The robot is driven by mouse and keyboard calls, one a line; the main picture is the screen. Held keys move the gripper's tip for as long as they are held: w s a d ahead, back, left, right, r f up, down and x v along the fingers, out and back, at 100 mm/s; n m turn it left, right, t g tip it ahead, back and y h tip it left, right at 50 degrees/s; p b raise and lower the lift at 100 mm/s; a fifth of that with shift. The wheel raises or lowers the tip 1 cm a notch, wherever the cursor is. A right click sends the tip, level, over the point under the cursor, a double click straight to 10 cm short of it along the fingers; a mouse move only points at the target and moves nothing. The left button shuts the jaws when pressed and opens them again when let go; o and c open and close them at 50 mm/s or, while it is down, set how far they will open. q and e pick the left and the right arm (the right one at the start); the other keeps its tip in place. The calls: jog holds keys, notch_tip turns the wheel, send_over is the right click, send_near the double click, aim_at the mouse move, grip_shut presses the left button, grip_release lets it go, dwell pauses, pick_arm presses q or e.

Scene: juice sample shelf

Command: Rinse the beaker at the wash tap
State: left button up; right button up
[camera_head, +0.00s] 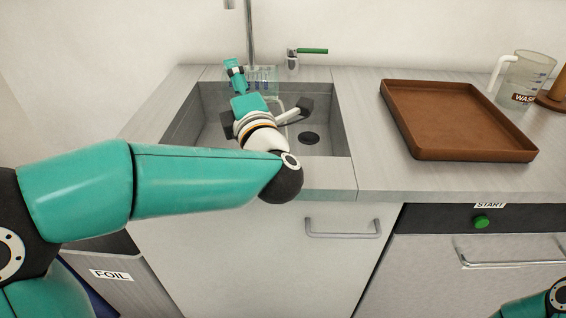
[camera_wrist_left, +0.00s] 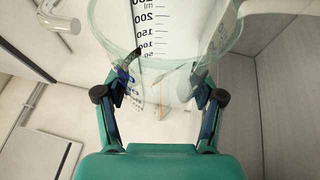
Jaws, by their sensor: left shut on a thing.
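My left gripper (camera_head: 250,98) is over the sink (camera_head: 340,128), with its forearm crossing in front from the left. In the left wrist view, the fingers of this gripper (camera_wrist_left: 160,95) are shut on the clear beaker (camera_wrist_left: 178,35), one on each side. The beaker shows black volume marks and its upper part runs out of frame. The wash tap (camera_head: 250,35) is a tall metal pipe at the back of the sink. My right gripper is out of view.
A green-handled valve (camera_head: 308,51) stands behind the sink. To the right are an empty brown tray (camera_head: 460,155) and a jug labelled WAS… (camera_head: 528,72). A FOIL bin (camera_head: 112,275) stands at lower left.

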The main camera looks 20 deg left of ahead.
aim_at(227, 102)
pick_arm(q)
jog(key=shift+d+r+m, duration=0.15)
jog(key=shift+r+m, duration=0.1)
jog(key=shift+m, duration=0.15)
jog(key=f+n, duration=0.1)
jog(key=a+f+n+g, duration=0.1)
jog(key=n, duration=0.1)
jog(key=a+f+n, duration=0.1)
jog(key=shift+s+g, duration=0.25)
jog(key=shift+g, duration=0.05)
jog(key=shift+n+h+b, duration=0.4)
jog(key=shift+n+b, duration=0.05)
jog(key=shift+n, duration=0.35)
jog(key=shift+d+f+n+g+b, duration=0.1)
jog(key=shift+f+n+g+b, duration=0.3)
jog(key=shift+f+n+b, duration=0.45)
jog(key=shift+w+d+r+n+g+h+b, duration=0.1)
jog(key=shift+r+n+g+h+b, duration=0.2)
jog(key=shift+n+h+b, duration=0.1)
jog(key=n+h, duration=0.1)
jog(key=n+b, duration=0.1)
jog(key=n, duration=0.1)
jog(key=shift+a+n+h, duration=0.25)
jog(key=shift+a+h, duration=0.15)
jog(key=n+h, duration=0.1)
jog(key=a+f+n+h+b, duration=0.1)
jog(key=n+h+b, duration=0.1)
jog(key=shift+s+a+f+n+g, duration=0.2)
jog(key=shift+s+a+n+g, duration=0.05)
jog(key=shift+a+n+g, duration=0.05)
